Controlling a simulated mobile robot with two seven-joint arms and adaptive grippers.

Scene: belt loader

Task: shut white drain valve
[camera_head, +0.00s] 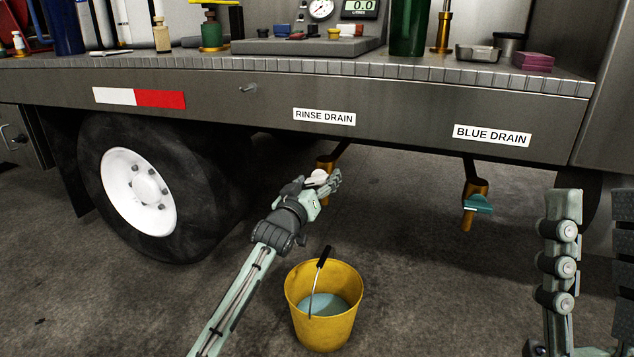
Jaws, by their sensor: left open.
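The white valve handle (319,177) is on the brass drain valve (325,163) under the RINSE DRAIN label (324,117). My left gripper (320,182) is open at this valve, its fingers close around the white handle and partly hiding it. I cannot tell whether they touch it. The handle's exact angle is hard to make out. No stream from the valve is visible. Part of my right gripper (592,205) stands at the right edge, pointing up, far from the valve; it is cut off by the frame.
A yellow bucket (325,335) with bluish liquid stands on the floor below. A second brass valve with a teal handle (478,204) hangs under the BLUE DRAIN label (492,135). A wheel (140,190) is at left, and the truck bed's edge (300,67) runs above.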

